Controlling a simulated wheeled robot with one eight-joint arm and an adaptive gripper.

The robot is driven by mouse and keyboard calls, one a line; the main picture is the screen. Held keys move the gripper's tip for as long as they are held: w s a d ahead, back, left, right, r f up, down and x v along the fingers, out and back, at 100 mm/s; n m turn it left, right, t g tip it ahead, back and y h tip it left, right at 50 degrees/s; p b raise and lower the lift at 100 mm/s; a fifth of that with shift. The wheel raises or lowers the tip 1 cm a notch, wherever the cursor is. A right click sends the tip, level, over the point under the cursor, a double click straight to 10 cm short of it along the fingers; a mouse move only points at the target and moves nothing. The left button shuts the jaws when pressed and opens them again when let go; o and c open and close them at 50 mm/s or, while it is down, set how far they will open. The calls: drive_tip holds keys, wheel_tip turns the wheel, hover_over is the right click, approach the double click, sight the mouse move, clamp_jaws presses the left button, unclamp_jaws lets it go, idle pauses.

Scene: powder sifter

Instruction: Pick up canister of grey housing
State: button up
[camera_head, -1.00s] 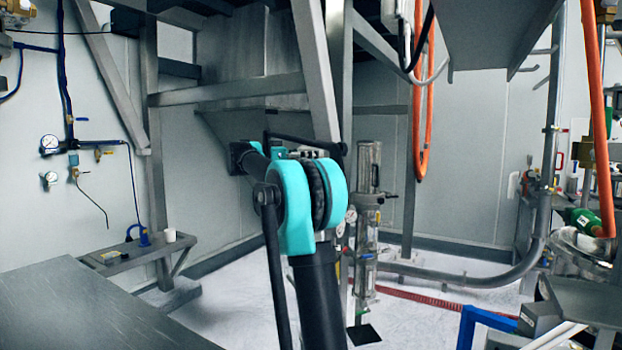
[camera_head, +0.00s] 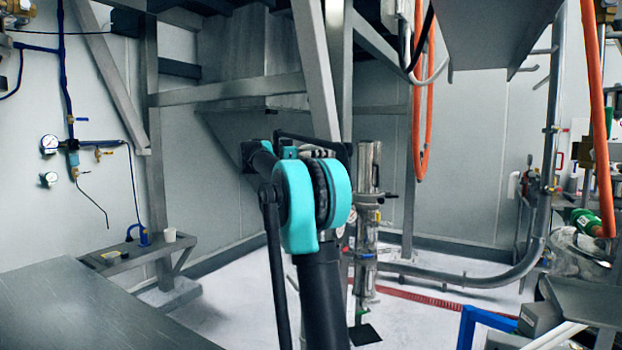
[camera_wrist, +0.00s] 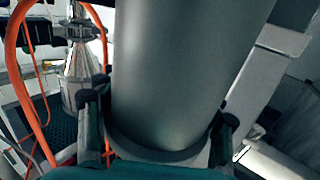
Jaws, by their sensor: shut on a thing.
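A smooth grey cylinder, which I take as the canister of grey housing (camera_wrist: 180,70), fills the middle of the wrist view. A darker rim runs around its near end. My gripper (camera_wrist: 158,118) is shut on it, with one dark finger on each side near that rim. The far end of the canister runs out of the top of the wrist view. In the head view my own arm stands in the middle, and I cannot make out the gripper or the canister there.
A metal cone-shaped vessel (camera_wrist: 84,78) and an orange hose (camera_wrist: 42,105) are left of the canister in the wrist view. In the head view, steel frame beams (camera_head: 225,95) stand close around my arm. A shiny vertical cylinder (camera_head: 368,165) is right of it. Open floor (camera_head: 240,300) lies below.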

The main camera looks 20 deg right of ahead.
drive_tip(key=c, duration=0.4)
clamp_jaws()
drive_tip(key=shift+r, duration=0.15)
